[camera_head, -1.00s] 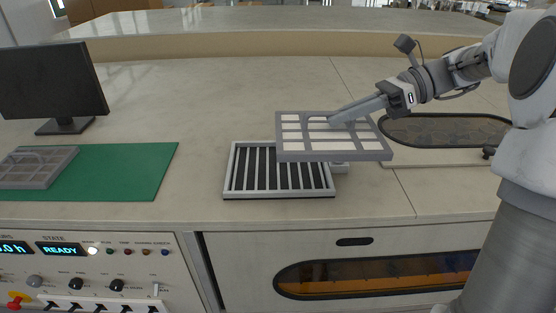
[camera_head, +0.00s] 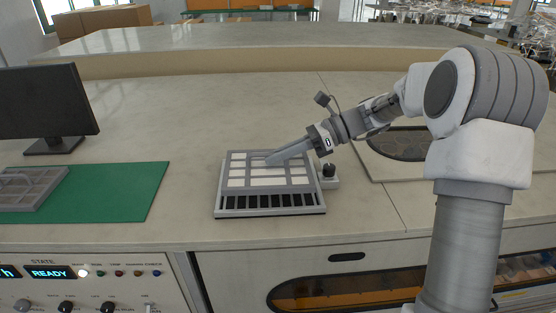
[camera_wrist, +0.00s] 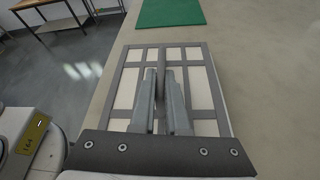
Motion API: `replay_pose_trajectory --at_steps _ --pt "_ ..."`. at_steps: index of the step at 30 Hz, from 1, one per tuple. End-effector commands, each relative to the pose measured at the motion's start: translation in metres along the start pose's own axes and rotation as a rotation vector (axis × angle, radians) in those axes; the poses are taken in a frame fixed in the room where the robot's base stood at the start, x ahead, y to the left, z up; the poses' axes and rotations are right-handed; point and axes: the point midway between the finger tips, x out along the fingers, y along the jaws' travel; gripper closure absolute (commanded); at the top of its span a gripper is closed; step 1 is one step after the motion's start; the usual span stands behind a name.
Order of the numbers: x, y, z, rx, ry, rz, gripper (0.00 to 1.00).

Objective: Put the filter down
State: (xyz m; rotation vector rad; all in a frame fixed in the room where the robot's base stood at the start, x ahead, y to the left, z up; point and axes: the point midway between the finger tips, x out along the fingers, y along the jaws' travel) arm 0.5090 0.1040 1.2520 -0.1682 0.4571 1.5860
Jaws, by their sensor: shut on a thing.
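The filter is a grey-framed panel with white panes (camera_head: 238,182). It lies over the back part of the slatted frame (camera_head: 316,210) on the counter, whose dark slots show along the front. I cannot tell whether the filter touches the frame or is just above it. My gripper (camera_head: 272,159) is shut on the filter's raised middle handle. In the wrist view the two fingers (camera_wrist: 161,88) close on that handle, and the filter (camera_wrist: 125,88) spreads out beneath them.
Another grey filter-like panel (camera_head: 30,190) lies on a green mat (camera_head: 140,190) at the left, by a black monitor (camera_head: 45,100). A dark knob (camera_head: 328,171) stands right of the slatted frame. A control panel (camera_head: 110,290) reads READY. The counter behind is clear.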

Motion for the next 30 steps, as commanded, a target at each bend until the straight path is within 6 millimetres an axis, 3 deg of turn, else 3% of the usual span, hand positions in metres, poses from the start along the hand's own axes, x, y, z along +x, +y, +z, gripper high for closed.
replay_pose_trajectory --at_steps 4,26,27,30 --pt "0.006 -0.003 -0.015 0.000 -0.001 0.000 1.00" --pt "0.011 -0.005 -0.026 -0.001 0.000 -0.001 1.00" --pt "0.011 -0.005 -0.026 0.000 0.001 -0.001 0.81" --pt "0.010 -0.005 -0.026 0.000 0.001 -0.001 0.63"
